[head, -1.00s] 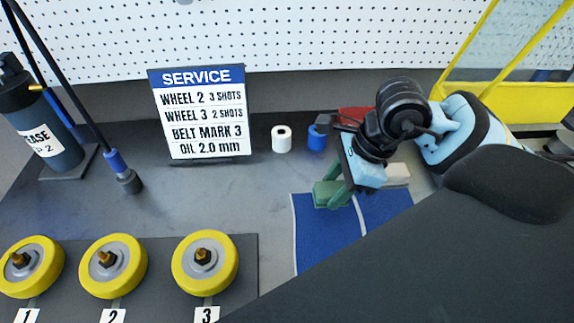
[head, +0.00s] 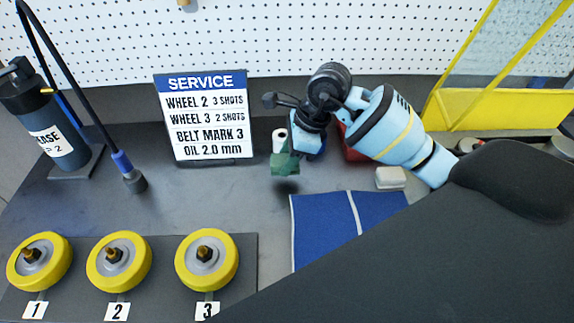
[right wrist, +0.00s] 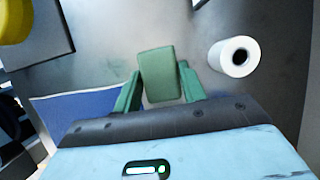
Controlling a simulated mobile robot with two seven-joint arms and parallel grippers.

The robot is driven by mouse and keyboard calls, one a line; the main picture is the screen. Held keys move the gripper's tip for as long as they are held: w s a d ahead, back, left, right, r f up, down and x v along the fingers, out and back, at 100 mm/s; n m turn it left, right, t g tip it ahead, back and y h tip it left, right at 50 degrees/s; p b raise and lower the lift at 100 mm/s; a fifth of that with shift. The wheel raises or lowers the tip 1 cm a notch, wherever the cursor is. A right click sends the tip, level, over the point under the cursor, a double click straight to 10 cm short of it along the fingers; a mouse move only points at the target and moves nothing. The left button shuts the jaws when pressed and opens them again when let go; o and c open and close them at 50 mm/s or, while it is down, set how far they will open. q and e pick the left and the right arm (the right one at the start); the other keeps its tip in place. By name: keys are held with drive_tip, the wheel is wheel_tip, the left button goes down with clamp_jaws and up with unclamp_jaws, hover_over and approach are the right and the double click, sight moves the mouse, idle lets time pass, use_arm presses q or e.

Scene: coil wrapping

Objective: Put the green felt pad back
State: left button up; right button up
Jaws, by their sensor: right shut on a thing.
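The green felt pad (head: 285,164) is a small dark green block in the head view, held above the grey table left of the blue mat's back edge. My right gripper (head: 291,152) is shut on it. In the right wrist view the pad (right wrist: 158,75) sits between the two green fingers of the right gripper (right wrist: 160,92). The blue mat (head: 325,228) with a pale dividing line lies bare in its visible part; it also shows in the right wrist view (right wrist: 75,112). My left gripper is not in view.
A white roll (head: 279,135) stands just behind the pad; a blue item beside it is mostly hidden. A pale block (head: 390,178) lies behind the mat. The service sign (head: 205,116) and three yellow wheels (head: 208,260) are to the left. Open table lies between.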

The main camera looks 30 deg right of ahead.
drive_tip(key=shift+w+f, duration=0.15)
drive_tip(key=shift+f, duration=1.6)
drive_tip(key=shift+f, duration=0.1)
drive_tip(key=shift+f, duration=0.1)
drive_tip(key=o, duration=0.9)
drive_tip(key=shift+o, duration=0.2)
drive_tip(key=shift+r, duration=0.45)
drive_tip(key=v, duration=1.1)
drive_tip(key=shift+d+r, duration=0.2)
